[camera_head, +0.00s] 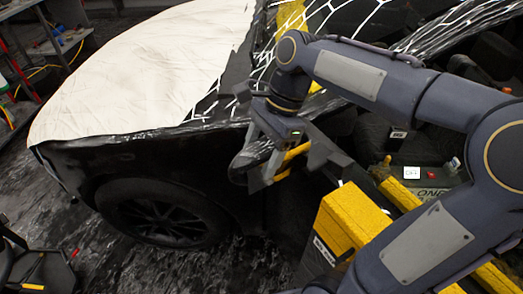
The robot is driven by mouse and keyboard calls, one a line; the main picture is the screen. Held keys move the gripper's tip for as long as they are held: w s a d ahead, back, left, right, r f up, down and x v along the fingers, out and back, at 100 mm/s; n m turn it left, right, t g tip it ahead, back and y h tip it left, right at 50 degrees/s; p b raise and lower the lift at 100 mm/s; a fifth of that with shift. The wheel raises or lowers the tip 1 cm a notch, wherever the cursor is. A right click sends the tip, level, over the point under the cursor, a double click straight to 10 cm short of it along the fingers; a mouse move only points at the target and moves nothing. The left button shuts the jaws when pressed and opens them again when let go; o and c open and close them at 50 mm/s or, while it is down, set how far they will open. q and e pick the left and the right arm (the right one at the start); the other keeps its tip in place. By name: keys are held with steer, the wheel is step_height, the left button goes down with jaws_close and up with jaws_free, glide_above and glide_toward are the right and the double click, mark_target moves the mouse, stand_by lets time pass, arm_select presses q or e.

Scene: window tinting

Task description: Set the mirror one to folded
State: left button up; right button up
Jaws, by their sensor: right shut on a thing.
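The mirror (248,156) is a dark, glossy piece on the side of the black car, near the base of the windscreen. My right gripper (280,168) reaches in from the right and is shut on the mirror. Its fingers, with yellow strips, cover much of the mirror, so I cannot tell exactly how far it is folded.
A cream cover (150,70) lies over the car's bonnet. The front wheel (160,215) is below it. A yellow block (350,218) and a control panel marked "ONE" (428,182) are close at the right. Dark equipment (45,268) stands at the lower left.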

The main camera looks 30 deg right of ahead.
mark_target(285, 170)
steer(key=c, duration=0.5)
steer(key=shift+o, duration=0.2)
steer(key=shift+s, duration=0.15)
steer(key=shift+s+r+n+g+p, duration=0.15)
steer(key=shift+s+n+g+p, duration=0.15)
steer(key=shift+s+n+p, duration=0.45)
steer(key=s+n, duration=0.1)
steer(key=s+d+n+g+p, duration=0.1)
steer(key=s+n, duration=0.1)
steer(key=s+n+p, duration=0.1)
steer(key=shift+s+d+n+g+h, duration=0.2)
steer(key=shift+d+n+g+h, duration=0.05)
steer(key=shift+d+g+h, duration=0.1)
steer(key=s+d+n+g+h+p, duration=0.1)
steer(key=s+d+n+h+p, duration=0.1)
steer(key=s+d+n, duration=0.3)
steer(key=shift+d+n+p, duration=0.75)
steer(key=shift+n+p, duration=0.05)
steer(key=shift+n, duration=0.7)
steer(key=shift+s+g+h, duration=0.1)
steer(key=shift+g+h, duration=0.15)
